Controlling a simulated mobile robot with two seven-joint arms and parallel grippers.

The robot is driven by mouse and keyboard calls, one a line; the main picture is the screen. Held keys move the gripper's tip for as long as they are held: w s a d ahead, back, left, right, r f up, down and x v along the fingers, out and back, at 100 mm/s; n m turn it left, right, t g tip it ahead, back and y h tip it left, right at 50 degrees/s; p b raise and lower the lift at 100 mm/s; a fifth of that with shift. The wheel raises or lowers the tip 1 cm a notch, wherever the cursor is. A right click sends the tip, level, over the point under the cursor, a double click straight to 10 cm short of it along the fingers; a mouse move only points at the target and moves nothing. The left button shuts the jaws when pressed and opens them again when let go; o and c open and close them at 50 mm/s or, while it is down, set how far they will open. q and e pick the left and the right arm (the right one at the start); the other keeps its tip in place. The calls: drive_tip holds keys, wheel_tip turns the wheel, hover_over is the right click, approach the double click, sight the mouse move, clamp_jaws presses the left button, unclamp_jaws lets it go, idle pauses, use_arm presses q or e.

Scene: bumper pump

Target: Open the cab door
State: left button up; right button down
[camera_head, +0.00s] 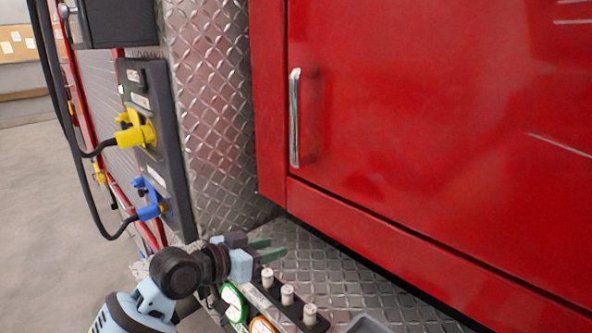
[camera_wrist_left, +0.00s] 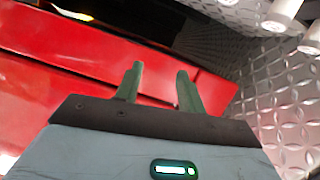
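The red cab door (camera_head: 430,120) fills the right side of the head view and looks shut, with its edge close against the red frame. Its vertical silver handle (camera_head: 294,118) is near the door's left edge. My left gripper (camera_head: 280,249) is below the handle and lower left of the door, apart from both, in front of the diamond-plate step. In the left wrist view its two green fingers (camera_wrist_left: 160,76) stand apart with nothing between them, and red panel surfaces lie beyond. The handle is not clearly visible there. My right gripper is not in view.
White-capped knobs (camera_head: 287,294) and round gauges (camera_head: 234,302) sit just below my left gripper. A dark panel (camera_head: 160,150) with yellow (camera_head: 135,131) and blue (camera_head: 150,199) cable plugs is at left. A diamond-plate wall (camera_head: 212,100) separates it from the door.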

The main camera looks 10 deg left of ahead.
use_arm(q)
drive_tip(key=w+r+m+h, duration=0.2)
drive_tip(key=w+r, duration=0.1)
drive_tip(key=r, duration=1.2)
drive_tip(key=m+t+h, duration=0.1)
drive_tip(key=h, duration=0.1)
approach(291, 118)
drive_tip(key=x, duration=0.3)
drive_tip(key=shift+x, duration=4.05)
clamp_jaws()
